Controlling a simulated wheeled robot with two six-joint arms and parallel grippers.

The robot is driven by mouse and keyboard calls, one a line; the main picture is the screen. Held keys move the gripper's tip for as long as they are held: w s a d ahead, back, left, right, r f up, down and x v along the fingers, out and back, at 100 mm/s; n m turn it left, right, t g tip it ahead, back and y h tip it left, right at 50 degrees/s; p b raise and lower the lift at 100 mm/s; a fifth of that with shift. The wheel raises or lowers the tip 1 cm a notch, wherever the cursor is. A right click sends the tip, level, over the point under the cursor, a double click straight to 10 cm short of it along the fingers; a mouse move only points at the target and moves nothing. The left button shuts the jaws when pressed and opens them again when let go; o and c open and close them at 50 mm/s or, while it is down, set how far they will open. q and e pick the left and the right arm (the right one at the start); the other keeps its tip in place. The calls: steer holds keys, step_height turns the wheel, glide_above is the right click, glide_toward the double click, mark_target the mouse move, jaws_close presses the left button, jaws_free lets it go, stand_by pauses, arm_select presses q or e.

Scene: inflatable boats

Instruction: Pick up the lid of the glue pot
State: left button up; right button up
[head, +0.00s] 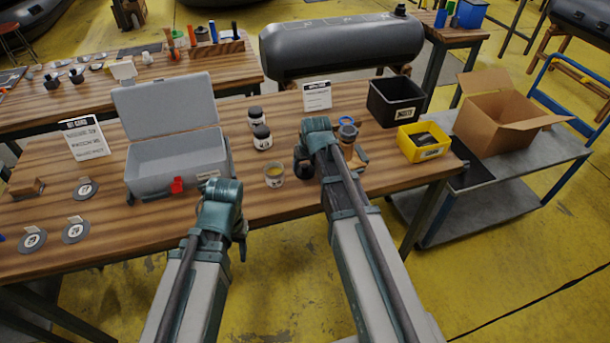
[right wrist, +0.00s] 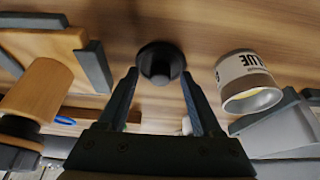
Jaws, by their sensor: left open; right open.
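The glue pot (head: 274,175) stands open near the table's front edge, with yellow glue inside. Its white, lettered side shows in the right wrist view (right wrist: 246,80). A small round black piece, apparently the lid (right wrist: 160,62), lies on the wood ahead of my right gripper. My right gripper (right wrist: 160,88) is open, its two fingers apart on either side of the lid and not visibly closed on it. In the head view, my right gripper (head: 306,168) is just right of the glue pot. My left gripper (head: 213,188) is by the grey case's front right corner; its fingers are mostly hidden.
A wooden-handled tool (right wrist: 38,88) lies close to my right gripper. A black bin (head: 396,101) and a yellow bin (head: 424,141) stand right.

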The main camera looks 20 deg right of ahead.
jaws_close()
stand_by(0.3)
steer(key=shift+r, duration=0.15)
